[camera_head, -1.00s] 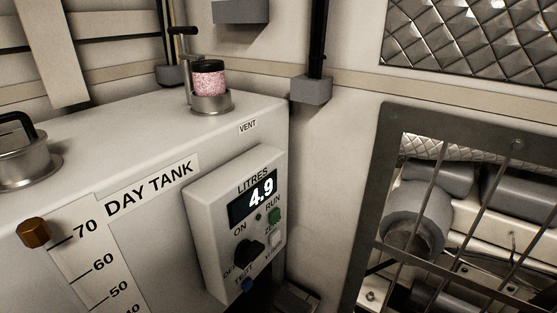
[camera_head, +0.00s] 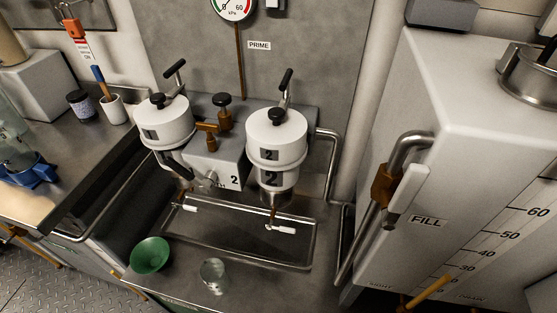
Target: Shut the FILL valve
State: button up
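The FILL valve is at the right of the head view, on a bent metal pipe beside the white day tank. It has a brass body (camera_head: 382,186) and a white lever handle (camera_head: 408,190). The lever slants down to the left, roughly along the pipe (camera_head: 357,243). A FILL label (camera_head: 427,221) is on the tank (camera_head: 475,165) just right of and below the lever. My gripper is not in view, and nothing touches the lever.
Two white filter housings (camera_head: 276,138) (camera_head: 164,122) with T-handles stand left of the valve, above a metal drip tray (camera_head: 245,240). A green bowl (camera_head: 149,255) and a metal cup (camera_head: 214,276) are in front. A yellow handle (camera_head: 429,291) sticks out below the tank's scale.

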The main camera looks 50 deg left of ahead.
aim_at(415, 176)
jog(key=u, duration=0.8)
